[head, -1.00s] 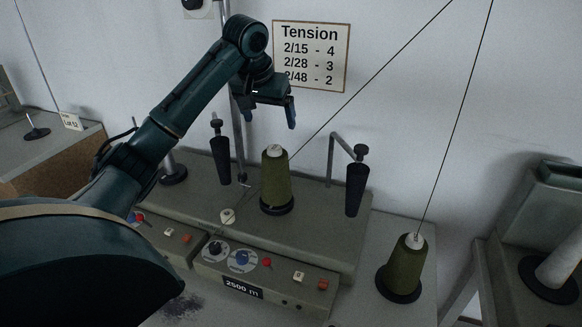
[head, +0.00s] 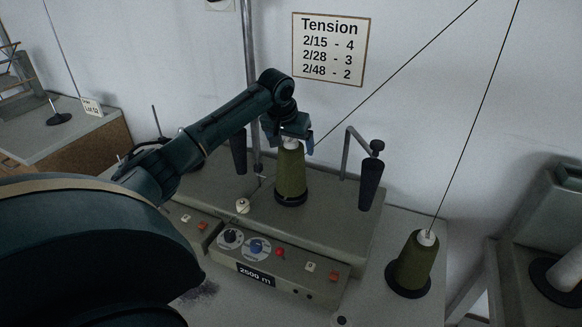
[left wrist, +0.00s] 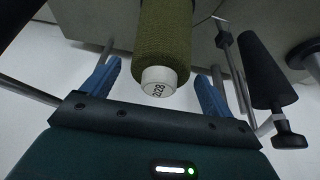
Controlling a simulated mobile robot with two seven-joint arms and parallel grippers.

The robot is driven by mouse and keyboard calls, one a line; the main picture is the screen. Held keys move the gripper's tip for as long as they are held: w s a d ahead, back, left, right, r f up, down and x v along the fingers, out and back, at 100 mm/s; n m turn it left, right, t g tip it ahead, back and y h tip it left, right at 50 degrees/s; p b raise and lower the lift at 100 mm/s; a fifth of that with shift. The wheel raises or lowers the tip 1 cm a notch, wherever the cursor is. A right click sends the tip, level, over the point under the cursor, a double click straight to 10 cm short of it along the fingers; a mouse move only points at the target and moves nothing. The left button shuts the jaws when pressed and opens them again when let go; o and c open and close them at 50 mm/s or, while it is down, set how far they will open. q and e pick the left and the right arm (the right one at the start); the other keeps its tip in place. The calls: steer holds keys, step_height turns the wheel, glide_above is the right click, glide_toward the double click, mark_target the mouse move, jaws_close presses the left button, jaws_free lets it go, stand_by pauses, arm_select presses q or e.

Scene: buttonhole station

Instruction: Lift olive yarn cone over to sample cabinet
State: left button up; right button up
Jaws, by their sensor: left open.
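An olive yarn cone (head: 290,176) with a white top stands upright on a black base on the winding machine. My left gripper (head: 289,142) is right above it, fingers pointing down around its white top. In the left wrist view the cone (left wrist: 162,35) lies between the two blue fingers of the left gripper (left wrist: 158,84), with a gap on each side; its white tip reads 2/28. A second olive cone (head: 415,262) stands on a black base at the lower right. I cannot make out the sample cabinet for certain. My right gripper is not in view.
The grey machine (head: 330,235) carries knobs and a 2500 m plate. A black-handled post (head: 370,180) stands right of the cone. Thin threads run up to the right. A Tension sign (head: 330,48) hangs on the wall. A table (head: 60,135) stands at the far left.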

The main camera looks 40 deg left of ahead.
arm_select(q)
steer(key=shift+f, duration=0.15)
steer(key=c, duration=1.5)
